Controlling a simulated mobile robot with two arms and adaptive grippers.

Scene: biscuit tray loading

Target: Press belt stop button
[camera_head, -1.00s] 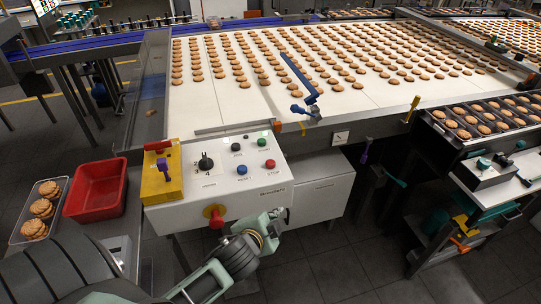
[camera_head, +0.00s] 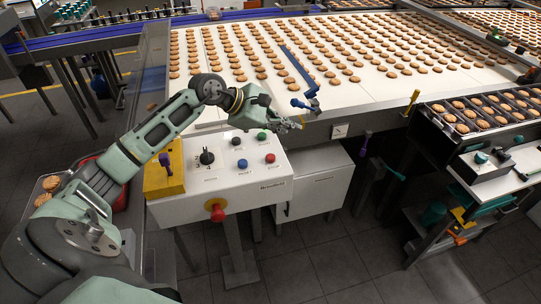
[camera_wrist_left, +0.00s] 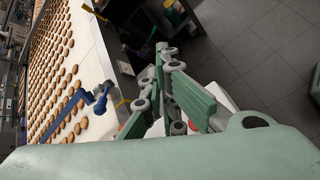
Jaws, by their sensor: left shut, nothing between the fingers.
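The control panel (camera_head: 251,191) is a white sloped box in front of the belt. Its red stop button (camera_head: 270,158) is on the right of the face, with a blue button (camera_head: 242,163) to its left and a green button (camera_head: 262,136) above. My left gripper (camera_head: 297,125) is shut and empty, above the panel's back right corner and apart from the stop button. In the left wrist view its green fingers (camera_wrist_left: 170,92) point away over the belt's edge and floor. My right gripper is out of view.
A red knob (camera_head: 217,214) projects from the panel's front. My arm covers most of the red bin (camera_head: 121,200).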

